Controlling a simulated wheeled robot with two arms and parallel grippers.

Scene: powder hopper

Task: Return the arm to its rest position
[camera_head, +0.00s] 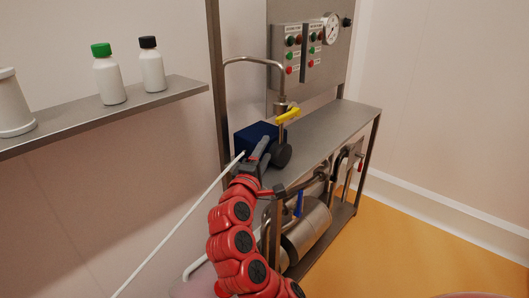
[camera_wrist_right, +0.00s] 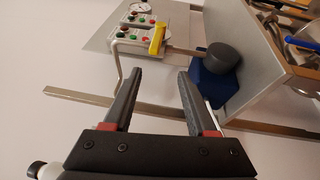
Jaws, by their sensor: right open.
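My right arm is red and reaches up from the bottom of the head view. Its gripper (camera_head: 262,150) is in front of the steel bench, close to a dark blue block (camera_head: 256,134) and a dark round knob (camera_head: 280,155). In the right wrist view my right gripper (camera_wrist_right: 158,82) has its two black fingers wide apart with nothing between them. The blue block (camera_wrist_right: 212,82) and the dark round part (camera_wrist_right: 222,57) lie beyond the right-hand finger there. My left gripper is in neither view.
A steel bench (camera_head: 340,120) carries a bent pipe with a yellow handle (camera_head: 289,115) and a control panel (camera_head: 306,48). A steel tank (camera_head: 308,230) sits below. A wall shelf (camera_head: 170,93) at left holds bottles (camera_head: 108,78). The orange floor (camera_head: 420,240) at right is clear.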

